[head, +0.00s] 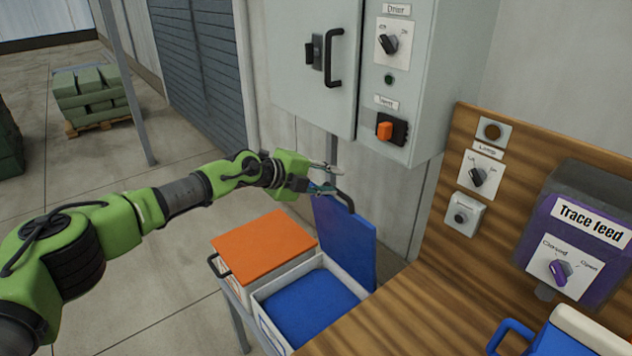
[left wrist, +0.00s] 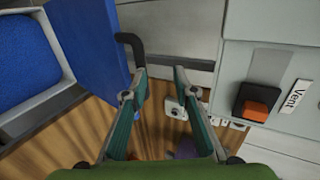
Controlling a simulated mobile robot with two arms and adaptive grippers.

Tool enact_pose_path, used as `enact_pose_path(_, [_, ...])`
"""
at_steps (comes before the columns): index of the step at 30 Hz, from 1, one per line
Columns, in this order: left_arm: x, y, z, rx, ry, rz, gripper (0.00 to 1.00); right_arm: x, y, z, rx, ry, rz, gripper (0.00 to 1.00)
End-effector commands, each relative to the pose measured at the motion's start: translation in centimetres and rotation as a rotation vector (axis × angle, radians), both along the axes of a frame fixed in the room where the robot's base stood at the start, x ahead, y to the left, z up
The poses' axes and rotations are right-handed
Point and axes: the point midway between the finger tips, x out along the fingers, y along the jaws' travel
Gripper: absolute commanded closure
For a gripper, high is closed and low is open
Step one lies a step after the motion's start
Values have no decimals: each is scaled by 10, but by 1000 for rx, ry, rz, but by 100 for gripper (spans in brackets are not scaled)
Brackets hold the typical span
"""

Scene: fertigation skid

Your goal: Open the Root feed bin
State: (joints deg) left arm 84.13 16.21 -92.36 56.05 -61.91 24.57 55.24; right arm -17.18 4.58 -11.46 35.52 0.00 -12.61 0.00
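Two pale bins stand side by side. The nearer bin (head: 262,293) has its blue lid (head: 345,243) swung up, standing nearly upright at its back, and blue contents (head: 308,305) show inside. The other bin (head: 262,270) has an orange lid (head: 262,243) lying shut. No readable name shows on either bin, so I cannot tell which is Root feed. My left gripper (head: 332,178) is beside the black handle at the top of the blue lid. In the left wrist view, its fingers (left wrist: 160,76) are apart and empty, with the handle (left wrist: 131,45) just left of them.
A grey cabinet (head: 300,60) with a Vent switch (head: 390,128) hangs behind the gripper. A wooden panel and counter (head: 400,315) are at right, with a purple Trace feed dispenser (head: 590,235). Open floor (head: 110,280) lies at left, with stacked green sacks (head: 92,97) farther back.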

Motion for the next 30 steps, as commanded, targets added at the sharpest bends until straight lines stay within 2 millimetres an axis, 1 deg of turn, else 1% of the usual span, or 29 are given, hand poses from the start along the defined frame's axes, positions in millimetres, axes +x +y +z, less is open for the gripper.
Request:
enact_pose_path(1, [-4, 7, 2, 5, 0, -1, 73, 0, 0, 0, 0, 0, 0, 74])
enact_pose_path(4, [-12, 18, 7, 5, 3, 0, 73, 0, 0, 0, 0, 0, 0, 74])
enact_pose_path(10, [-23, 31, 14, 7, 6, -1, 73, 0, 0, 0, 0, 0, 0, 74])
enact_pose_path(14, [-26, 34, 15, 7, 7, -3, 73, 0, 0, 0, 0, 0, 0, 74])
enact_pose_path(23, [-27, 34, 15, 6, 9, -3, 73, 0, 0, 0, 0, 0, 0, 74])
enact_pose_path(26, [-33, 23, 11, -24, 14, -14, 73, 0, 0, 0, 0, 0, 0, 74])
enact_pose_path(29, [-53, -7, 5, -116, 28, -42, 73, 0, 0, 0, 0, 0, 0, 74])
enact_pose_path(30, [-64, -23, 3, -174, 35, -54, 73, 0, 0, 0, 0, 0, 0, 74])
